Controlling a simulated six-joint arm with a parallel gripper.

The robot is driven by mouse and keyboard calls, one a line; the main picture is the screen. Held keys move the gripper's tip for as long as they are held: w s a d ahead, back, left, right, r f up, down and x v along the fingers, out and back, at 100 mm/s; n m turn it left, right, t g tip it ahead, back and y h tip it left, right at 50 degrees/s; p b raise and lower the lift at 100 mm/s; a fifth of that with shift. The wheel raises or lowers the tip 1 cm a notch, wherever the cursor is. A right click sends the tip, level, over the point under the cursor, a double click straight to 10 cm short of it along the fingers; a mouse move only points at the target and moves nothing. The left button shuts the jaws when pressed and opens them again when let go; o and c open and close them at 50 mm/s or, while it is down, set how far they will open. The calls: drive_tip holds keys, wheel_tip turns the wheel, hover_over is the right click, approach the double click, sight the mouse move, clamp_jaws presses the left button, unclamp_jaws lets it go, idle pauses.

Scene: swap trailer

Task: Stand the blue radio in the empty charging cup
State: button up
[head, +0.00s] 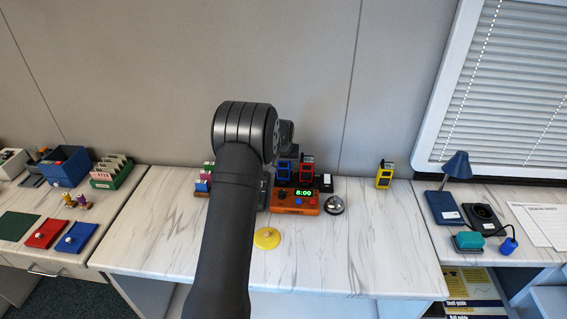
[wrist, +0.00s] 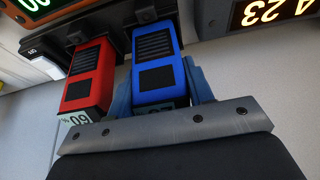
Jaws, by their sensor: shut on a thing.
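The blue radio (wrist: 154,62) is between the blue fingers of my gripper (wrist: 160,78) in the wrist view, and the gripper is shut on it. Its far end meets the black charging rack (wrist: 118,14); I cannot tell how deep it sits in the cup there. In the head view the blue radio (head: 284,171) shows just right of my arm, upright at the rack. My gripper is hidden behind the arm in that view. A red radio (wrist: 90,77) stands in the cup beside it, also seen in the head view (head: 306,168).
An orange clock (head: 294,202) stands in front of the rack, with a silver bell (head: 334,205) to its right. A yellow radio (head: 384,174) stands apart at the back right. A yellow disc-like object (head: 267,238) lies in front. The table's front right is clear.

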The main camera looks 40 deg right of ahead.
drive_tip(key=shift+f, duration=0.35)
drive_tip(key=o, duration=0.8)
drive_tip(key=shift+o, duration=0.2)
drive_tip(key=shift+r, duration=0.1)
drive_tip(key=v, duration=1)
drive_tip(key=shift+r, duration=0.35)
drive_tip(key=shift+s+a, duration=0.1)
drive_tip(key=shift+a, duration=0.05)
drive_tip(key=x, duration=0.9)
